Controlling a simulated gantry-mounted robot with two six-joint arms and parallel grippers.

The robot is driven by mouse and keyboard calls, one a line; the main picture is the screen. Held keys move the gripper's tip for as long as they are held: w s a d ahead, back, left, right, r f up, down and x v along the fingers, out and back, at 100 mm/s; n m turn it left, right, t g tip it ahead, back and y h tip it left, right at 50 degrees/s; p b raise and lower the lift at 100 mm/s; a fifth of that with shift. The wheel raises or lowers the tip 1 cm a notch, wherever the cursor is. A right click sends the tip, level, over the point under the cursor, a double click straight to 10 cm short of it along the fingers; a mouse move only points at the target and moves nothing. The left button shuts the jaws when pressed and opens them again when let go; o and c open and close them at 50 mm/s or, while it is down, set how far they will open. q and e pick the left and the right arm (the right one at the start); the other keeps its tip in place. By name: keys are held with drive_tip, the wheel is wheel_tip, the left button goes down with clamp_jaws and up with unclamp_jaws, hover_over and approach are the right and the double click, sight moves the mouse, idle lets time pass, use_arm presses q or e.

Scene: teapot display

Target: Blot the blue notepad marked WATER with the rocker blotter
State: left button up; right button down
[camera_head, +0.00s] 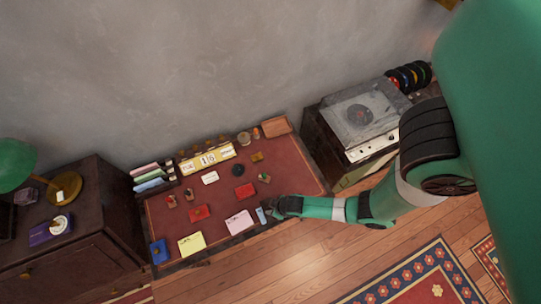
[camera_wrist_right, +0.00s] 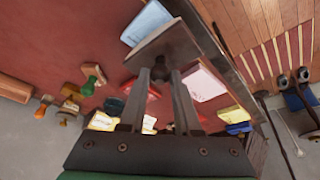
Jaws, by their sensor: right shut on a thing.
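A light blue notepad (camera_head: 261,215) lies near the front right edge of the red desktop (camera_head: 215,175). It also shows in the right wrist view (camera_wrist_right: 146,22), and its marking is not readable. My right gripper (camera_head: 283,207) is just right of this pad. In the wrist view my right gripper (camera_wrist_right: 166,74) is shut on the knob of the rocker blotter (camera_wrist_right: 165,46), whose flat grey-brown body overlaps the pad's near edge from this angle. I cannot tell whether they touch. In the head view the blotter is mostly hidden by the gripper. My left gripper is out of view.
A pink notepad (camera_head: 239,222), a yellow notepad (camera_head: 191,243) and a dark blue item (camera_head: 158,252) line the desk's front edge. Red pads (camera_head: 199,213) and stamps (camera_head: 264,177) lie farther back. A record player (camera_head: 365,113) stands right of the desk.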

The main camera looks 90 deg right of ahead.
drive_tip(key=shift+a+f, duration=0.1)
drive_tip(key=shift+s+a+f+h+b, duration=0.15)
drive_tip(key=shift+a+h+b, duration=0.1)
drive_tip(key=shift+h+b, duration=0.25)
drive_tip(key=shift+s+a+t+h+b, duration=0.25)
drive_tip(key=shift+a+t+h+b, duration=0.2)
drive_tip(key=shift+b, duration=0.8)
drive_tip(key=shift+d+r+p, duration=0.15)
drive_tip(key=shift+r+p, duration=0.05)
drive_tip(key=shift+p, duration=0.2)
drive_tip(key=shift+w+d+r+g+y+p, duration=0.1)
drive_tip(key=shift+w+d+g+y+p, duration=0.25)
drive_tip(key=shift+p, duration=0.75)
drive_tip(key=shift+d+g+y+p, duration=0.15)
drive_tip(key=shift+y+p, duration=0.35)
drive_tip(key=shift+p, duration=0.55)
drive_tip(key=shift+d, duration=0.1)
drive_tip(key=shift+w, duration=0.1)
